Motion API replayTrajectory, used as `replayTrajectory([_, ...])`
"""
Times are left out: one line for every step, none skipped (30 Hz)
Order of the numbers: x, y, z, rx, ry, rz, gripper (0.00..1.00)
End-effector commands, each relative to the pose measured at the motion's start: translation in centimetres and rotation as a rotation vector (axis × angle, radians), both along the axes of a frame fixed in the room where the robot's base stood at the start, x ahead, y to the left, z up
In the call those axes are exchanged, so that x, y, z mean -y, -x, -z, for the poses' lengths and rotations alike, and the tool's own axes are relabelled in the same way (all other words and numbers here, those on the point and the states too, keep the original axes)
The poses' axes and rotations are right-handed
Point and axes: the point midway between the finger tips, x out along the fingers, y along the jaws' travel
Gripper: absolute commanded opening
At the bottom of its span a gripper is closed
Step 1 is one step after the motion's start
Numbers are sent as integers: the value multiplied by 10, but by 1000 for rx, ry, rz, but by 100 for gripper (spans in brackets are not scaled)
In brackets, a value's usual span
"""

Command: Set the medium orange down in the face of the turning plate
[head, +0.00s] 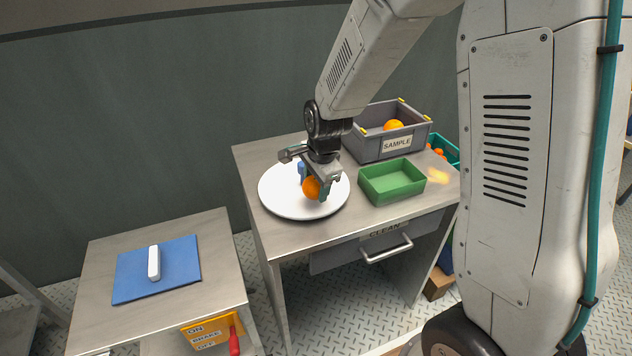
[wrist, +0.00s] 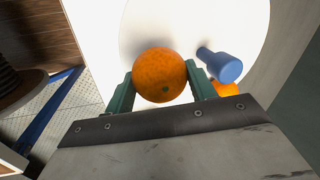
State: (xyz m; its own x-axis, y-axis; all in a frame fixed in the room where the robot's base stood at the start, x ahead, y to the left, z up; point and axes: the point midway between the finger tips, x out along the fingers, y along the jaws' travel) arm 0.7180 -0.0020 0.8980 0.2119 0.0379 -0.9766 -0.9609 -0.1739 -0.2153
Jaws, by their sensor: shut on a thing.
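The white turning plate (head: 280,203) lies on the metal table; its pale face also fills much of the wrist view (wrist: 180,30). My gripper (head: 314,188) is over the plate, shut on an orange (head: 311,188). In the wrist view the orange (wrist: 160,75) sits between the two green fingertips (wrist: 161,85). I cannot tell whether it touches the plate. A blue peg (wrist: 220,66) stands on the plate to the right of the held orange, and a second orange (wrist: 226,89) shows beside it, partly hidden by my gripper.
A grey SAMPLE bin (head: 396,145) holding an orange (head: 393,125) stands behind an empty green tray (head: 392,183). A green crate (head: 453,152) with oranges is at far right. A lower table at left carries a blue mat (head: 180,283) with a white block (head: 154,263).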

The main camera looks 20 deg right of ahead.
Motion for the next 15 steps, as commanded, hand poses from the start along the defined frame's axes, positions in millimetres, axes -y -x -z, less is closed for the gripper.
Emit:
replayTrajectory([0,0,2,-1,0,0,30])
replayTrajectory([0,0,3,-1,0,0,30])
replayTrajectory([0,0,4,-1,0,0,30])
replayTrajectory([0,0,5,-1,0,0,30])
replayTrajectory([0,0,6,-1,0,0,30])
replayTrajectory([0,0,7,-1,0,0,30])
replayTrajectory([0,0,8,-1,0,0,30])
replayTrajectory([0,0,9,-1,0,0,30])
replayTrajectory([0,0,10,-1,0,0,30])
replayTrajectory([0,0,11,-1,0,0,30])
replayTrajectory([0,0,12,-1,0,0,30])
replayTrajectory([0,0,13,-1,0,0,30])
replayTrajectory([0,0,14,0,0,0,30])
replayTrajectory([0,0,15,0,0,0,30])
replayTrajectory([0,0,16,0,0,0,30])
